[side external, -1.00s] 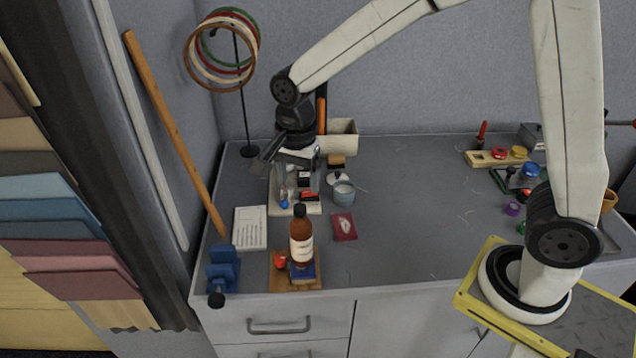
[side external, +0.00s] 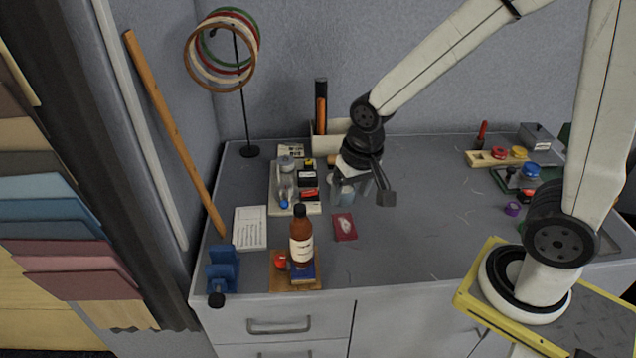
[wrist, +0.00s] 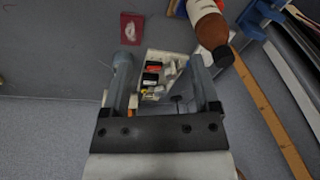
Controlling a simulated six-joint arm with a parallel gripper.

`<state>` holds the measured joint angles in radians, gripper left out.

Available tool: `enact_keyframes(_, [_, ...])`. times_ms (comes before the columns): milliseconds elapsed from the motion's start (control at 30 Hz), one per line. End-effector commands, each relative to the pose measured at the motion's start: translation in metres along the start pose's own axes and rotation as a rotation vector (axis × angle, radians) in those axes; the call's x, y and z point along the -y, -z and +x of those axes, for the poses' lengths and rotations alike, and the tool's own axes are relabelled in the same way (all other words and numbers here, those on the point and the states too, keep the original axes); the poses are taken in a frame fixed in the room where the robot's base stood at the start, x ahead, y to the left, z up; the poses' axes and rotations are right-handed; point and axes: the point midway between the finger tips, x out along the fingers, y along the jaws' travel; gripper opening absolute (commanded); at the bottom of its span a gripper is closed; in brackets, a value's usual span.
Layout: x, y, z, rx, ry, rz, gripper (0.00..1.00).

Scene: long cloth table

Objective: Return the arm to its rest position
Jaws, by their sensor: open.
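Beyond the fingers is a pale tray (wrist: 160,62) of small items. The same tray (side external: 273,205) lies left of my gripper in the side view. My gripper appears clear of the table and of the things on it.
A brown bottle (side external: 301,245) stands on a wooden board near the front edge. A red card (side external: 344,227) lies below my gripper. A hoop stand (side external: 243,110) is at the back left. A wooden rack (side external: 492,158) sits at the right. The table between is mostly clear.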

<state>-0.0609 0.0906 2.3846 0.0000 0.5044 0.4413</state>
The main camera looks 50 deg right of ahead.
Motion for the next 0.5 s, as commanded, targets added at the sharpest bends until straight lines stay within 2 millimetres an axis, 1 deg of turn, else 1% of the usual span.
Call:
enact_keyframes(100, [-0.013, -0.011, 0.002, -0.024, 0.005, -0.133, 0.78])
enact_keyframes(300, [-0.028, -0.024, 0.005, -0.058, 0.005, -0.309, 0.78])
enact_keyframes(500, [-0.033, -0.030, 0.006, -0.071, 0.004, -0.379, 0.78])
